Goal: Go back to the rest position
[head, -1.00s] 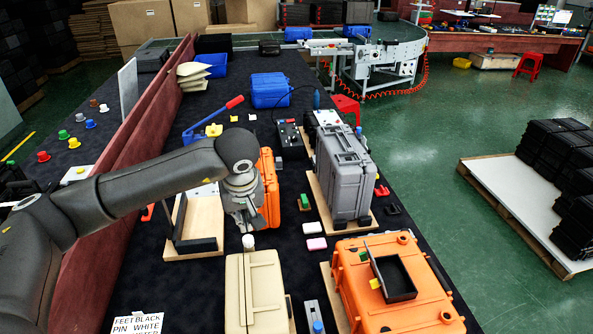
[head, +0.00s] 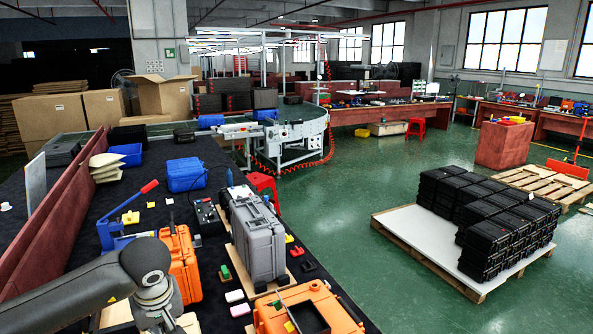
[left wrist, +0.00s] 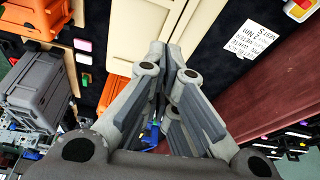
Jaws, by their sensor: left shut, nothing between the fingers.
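My left arm enters the head view at the lower left, and the upper part of my left gripper (head: 160,308) shows at the bottom edge, in front of an upright orange case (head: 186,268). Its fingertips are hard to make out there. In the left wrist view the gripper (left wrist: 167,50) has its fingers together with nothing between them. Beyond the fingertips lies a cream case (left wrist: 122,28). My right gripper is in neither view.
A grey upright case (head: 258,243) and a flat orange case (head: 345,318) stand to the right on the dark table. A red partition (head: 60,215) runs along the left. A pallet (head: 405,222) with black cases is on the green floor, with open floor beyond.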

